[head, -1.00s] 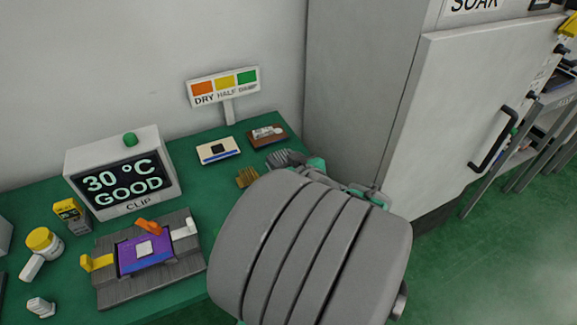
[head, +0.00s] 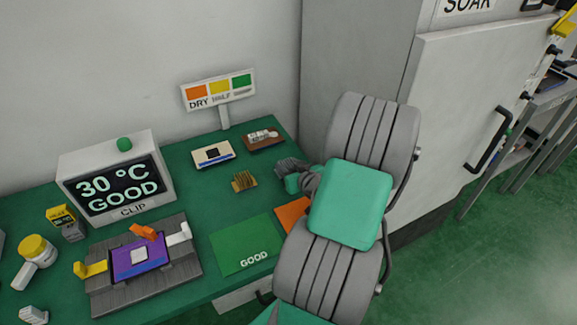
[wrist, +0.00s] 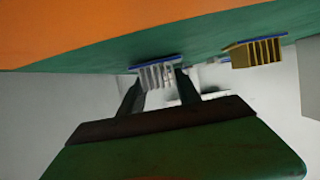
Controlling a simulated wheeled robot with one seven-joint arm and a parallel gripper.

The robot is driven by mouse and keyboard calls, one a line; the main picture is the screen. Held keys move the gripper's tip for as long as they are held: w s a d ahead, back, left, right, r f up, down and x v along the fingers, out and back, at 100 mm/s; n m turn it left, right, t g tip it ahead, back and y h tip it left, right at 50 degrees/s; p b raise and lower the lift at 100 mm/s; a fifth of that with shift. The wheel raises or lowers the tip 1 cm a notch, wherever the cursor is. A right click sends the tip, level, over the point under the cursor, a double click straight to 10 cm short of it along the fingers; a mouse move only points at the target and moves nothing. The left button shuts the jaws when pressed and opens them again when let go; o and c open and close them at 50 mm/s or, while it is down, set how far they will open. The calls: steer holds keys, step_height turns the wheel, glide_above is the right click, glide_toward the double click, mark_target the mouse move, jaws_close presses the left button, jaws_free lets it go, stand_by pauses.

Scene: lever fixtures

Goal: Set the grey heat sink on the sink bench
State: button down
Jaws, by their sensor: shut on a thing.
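The grey heat sink (head: 287,164) is a small finned block at the back right of the green bench. In the wrist view the grey heat sink (wrist: 157,75), with a blue base, sits between the two dark fingers of my gripper (wrist: 158,86). My gripper (head: 291,172) is shut on it; in the head view the arm partly hides the fingers. Whether its base touches the bench top is unclear. No surface is labelled as the sink bench; the green bench (head: 200,200) carries these parts. A gold finned heat sink (head: 243,181) stands just left, also in the wrist view (wrist: 256,52).
A green GOOD mat (head: 245,240) and an orange mat (head: 291,215) lie in front. Two small boards (head: 213,153) (head: 262,138) and a DRY sign (head: 218,88) stand behind. A clip fixture (head: 140,265) is left. A grey SOAK cabinet (head: 450,110) stands close right.

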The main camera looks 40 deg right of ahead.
steer(key=shift+f, duration=0.1)
steer(key=shift+f+b, duration=0.15)
steer(key=shift+b, duration=0.15)
steer(key=c, duration=0.9)
jaws_free()
steer(key=shift+o, duration=0.2)
steer(key=shift+s+r+p, duration=0.15)
steer(key=shift+r+p, duration=0.2)
steer(key=v, duration=1.1)
steer(key=shift+s+a+r+b, duration=0.1)
steer(key=shift+s+a+b, duration=0.05)
steer(key=shift+s+b, duration=0.2)
